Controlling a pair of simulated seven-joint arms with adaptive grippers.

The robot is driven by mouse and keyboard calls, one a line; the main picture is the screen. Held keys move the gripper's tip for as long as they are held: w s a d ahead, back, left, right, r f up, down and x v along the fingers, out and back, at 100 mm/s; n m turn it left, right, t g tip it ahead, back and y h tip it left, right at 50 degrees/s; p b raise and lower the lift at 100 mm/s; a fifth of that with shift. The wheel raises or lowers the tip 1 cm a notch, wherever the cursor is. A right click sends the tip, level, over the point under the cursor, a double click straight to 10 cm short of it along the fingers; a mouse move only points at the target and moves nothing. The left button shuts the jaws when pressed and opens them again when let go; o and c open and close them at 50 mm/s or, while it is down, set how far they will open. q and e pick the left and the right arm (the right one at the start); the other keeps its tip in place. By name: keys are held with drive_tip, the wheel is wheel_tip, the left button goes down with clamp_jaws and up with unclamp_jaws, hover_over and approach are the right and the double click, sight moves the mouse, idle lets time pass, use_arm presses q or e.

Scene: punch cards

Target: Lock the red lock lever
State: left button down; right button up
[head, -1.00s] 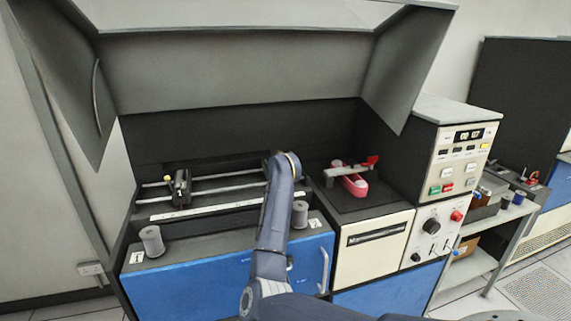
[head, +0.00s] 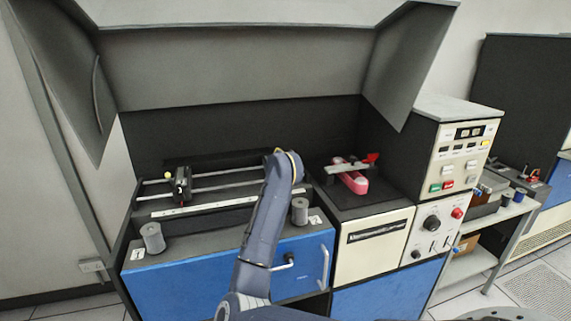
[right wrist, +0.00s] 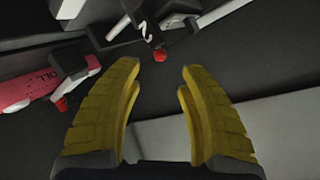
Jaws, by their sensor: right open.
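A small red tab (head: 371,158) stands at the right end of a light grey bar (head: 340,168), above a pink-red rounded piece (head: 353,183) on the dark machine top. In the right wrist view, a small red knob (right wrist: 160,56) shows just beyond and between my fingertips. A second red tip (right wrist: 62,104) and a pink-red lettered piece (right wrist: 28,90) lie to the left. I cannot tell which red part is the lock lever. My right gripper (right wrist: 159,75) is open, with nothing between its yellow fingers. In the head view my arm hides it. My left gripper is out of view.
A black carriage (head: 183,184) with a yellow knob sits on rails at the left. Grey spools (head: 152,238) stand on the front ledge. A raised grey hood (head: 240,70) hangs above. A control panel (head: 463,155) stands at the right.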

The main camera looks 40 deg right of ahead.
drive_tip(key=shift+v, duration=2.15)
